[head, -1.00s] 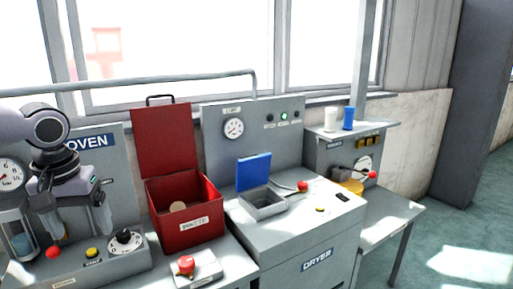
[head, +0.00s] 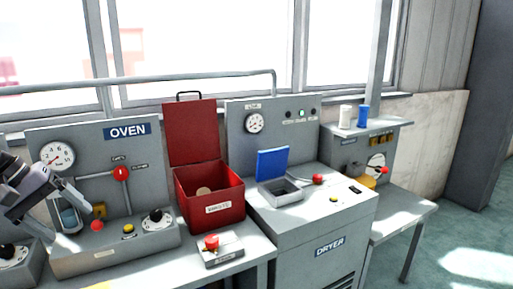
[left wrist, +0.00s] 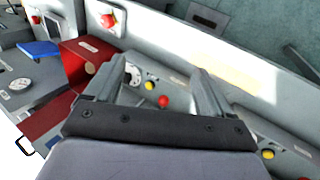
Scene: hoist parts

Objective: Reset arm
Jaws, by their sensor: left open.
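My left gripper (head: 66,220) is at the left edge of the head view, in front of the oven panel (head: 95,150). Its two fingers are spread with nothing between them. In the left wrist view the open fingers (left wrist: 153,82) reach over the oven's front, with a red knob (left wrist: 163,101) and a yellow button (left wrist: 149,85) seen beyond the gap. My right gripper is not in view.
A red open-lidded box (head: 212,208) stands between the oven and the grey dryer (head: 320,215). A small box with a red button (head: 211,243) sits before it. White and blue cups (head: 363,116) stand on the right shelf. Free floor lies at right.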

